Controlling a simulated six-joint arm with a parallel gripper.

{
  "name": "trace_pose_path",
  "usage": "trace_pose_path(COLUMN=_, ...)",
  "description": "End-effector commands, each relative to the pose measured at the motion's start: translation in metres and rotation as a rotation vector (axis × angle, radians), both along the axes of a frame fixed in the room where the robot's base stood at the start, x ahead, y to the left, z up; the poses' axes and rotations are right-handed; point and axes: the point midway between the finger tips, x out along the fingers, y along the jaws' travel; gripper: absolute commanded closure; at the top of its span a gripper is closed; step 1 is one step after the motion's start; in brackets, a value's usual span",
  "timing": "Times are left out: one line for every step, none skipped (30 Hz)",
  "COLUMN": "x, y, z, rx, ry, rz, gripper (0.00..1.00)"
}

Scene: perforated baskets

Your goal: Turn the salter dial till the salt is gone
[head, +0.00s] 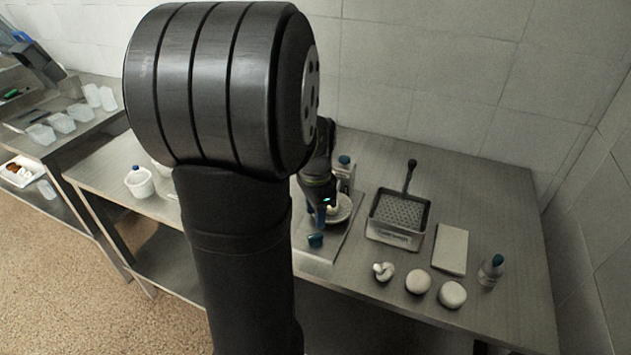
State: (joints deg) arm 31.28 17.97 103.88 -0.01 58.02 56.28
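My arm covers the middle of the head view. My gripper (322,212) is small and dark, low over the steel table beside a round white dish (344,208). I cannot tell whether its fingers are open or shut. A small blue-teal piece (316,240) shows just below the gripper; I cannot tell whether it is touched or held. I cannot pick out the salter or its dial for certain. Candidates are a teal-capped container (344,168) behind the gripper, a teal-capped bottle (490,271) at the right front, and a blue-topped white pot (138,182) at the left. No salt is discernible.
A perforated basket (413,240) with a dark handle stands right of the gripper. A pale board (450,249) lies beside it. Several round white items (418,281) line the front edge. Clear cups (61,122) stand on the left table. The table's back right is clear.

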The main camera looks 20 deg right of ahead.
Motion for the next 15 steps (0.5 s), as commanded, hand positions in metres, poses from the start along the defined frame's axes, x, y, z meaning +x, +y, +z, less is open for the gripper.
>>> trace_pose_path(x=0.001, y=0.000, z=0.014, rx=-0.004, ry=-0.005, rz=0.000, gripper=0.64)
trace_pose_path(x=0.000, y=0.000, z=0.022, rx=-0.003, ry=-0.005, rz=0.000, gripper=0.64)
trace_pose_path(x=0.001, y=0.000, z=0.031, rx=-0.003, ry=-0.004, rz=0.000, gripper=0.64)
trace_pose_path(x=0.001, y=0.000, z=0.039, rx=-0.003, ry=-0.005, rz=0.000, gripper=0.64)
trace_pose_path(x=0.001, y=0.000, z=0.046, rx=-0.003, ry=-0.004, rz=0.000, gripper=0.64)
trace_pose_path(x=0.000, y=0.000, z=0.054, rx=-0.002, ry=-0.003, rz=0.000, gripper=0.64)
trace_pose_path(x=0.001, y=0.000, z=0.061, rx=-0.003, ry=-0.004, rz=0.000, gripper=0.64)
trace_pose_path(x=0.001, y=0.000, z=0.067, rx=-0.002, ry=-0.004, rz=0.000, gripper=0.64)
trace_pose_path(x=0.000, y=0.000, z=0.074, rx=-0.002, ry=-0.003, rz=0.000, gripper=0.64)
trace_pose_path(x=0.000, y=0.000, z=0.079, rx=-0.001, ry=-0.002, rz=0.000, gripper=0.64)
trace_pose_path(x=0.000, y=0.000, z=0.084, rx=-0.002, ry=-0.003, rz=0.000, gripper=0.64)
trace_pose_path(x=0.000, y=0.000, z=0.089, rx=-0.001, ry=-0.002, rz=0.000, gripper=0.64)
trace_pose_path(x=0.000, y=0.000, z=0.092, rx=-0.001, ry=-0.002, rz=0.000, gripper=0.64)
trace_pose_path(x=0.000, y=0.000, z=0.095, rx=-0.001, ry=-0.002, rz=0.000, gripper=0.64)
trace_pose_path(x=0.000, y=0.000, z=0.098, rx=-0.001, ry=0.000, rz=0.000, gripper=0.64)
